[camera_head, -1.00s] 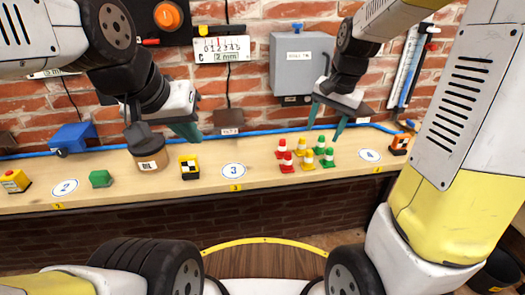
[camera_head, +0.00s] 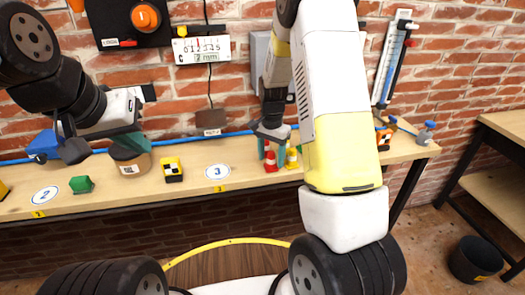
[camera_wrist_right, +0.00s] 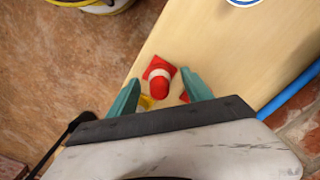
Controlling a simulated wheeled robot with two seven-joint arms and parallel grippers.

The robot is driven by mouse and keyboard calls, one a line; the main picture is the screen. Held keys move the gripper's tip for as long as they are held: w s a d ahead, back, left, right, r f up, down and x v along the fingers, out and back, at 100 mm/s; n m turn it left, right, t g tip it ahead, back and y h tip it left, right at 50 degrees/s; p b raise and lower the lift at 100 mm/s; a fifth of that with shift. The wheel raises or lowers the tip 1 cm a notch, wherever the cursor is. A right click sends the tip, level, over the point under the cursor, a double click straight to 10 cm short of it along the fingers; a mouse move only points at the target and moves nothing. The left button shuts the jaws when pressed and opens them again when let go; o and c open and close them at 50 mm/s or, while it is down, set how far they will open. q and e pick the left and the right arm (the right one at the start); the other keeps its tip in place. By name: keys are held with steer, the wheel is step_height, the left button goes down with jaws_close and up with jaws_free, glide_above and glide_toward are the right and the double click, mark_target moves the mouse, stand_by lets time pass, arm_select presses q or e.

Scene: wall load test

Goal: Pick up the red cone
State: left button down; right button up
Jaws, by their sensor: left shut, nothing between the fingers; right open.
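A red cone with a white band (camera_head: 271,163) stands on the wooden shelf, below my right gripper (camera_head: 272,150). In the right wrist view, a red cone (camera_wrist_right: 159,82) lies between the two teal fingertips of my right gripper (camera_wrist_right: 161,86), which is open; I cannot tell whether they touch it. Another bit of red (camera_wrist_right: 184,97) shows by the right finger, mostly hidden. A yellow cone (camera_head: 292,158) stands just right of the red one. My left gripper (camera_head: 136,144) is shut and empty above a round brown container at the left.
On the shelf (camera_head: 235,185) are a brown container (camera_head: 130,163), a yellow-black block (camera_head: 171,170), a green block (camera_head: 81,185) and a blue object (camera_head: 43,143). A brick wall stands behind. A second table (camera_head: 505,125) and a black bin (camera_head: 476,258) are at right.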

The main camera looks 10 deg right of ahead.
steer(key=shift+f, duration=0.6)
jaws_close()
steer(key=shift+r, duration=0.15)
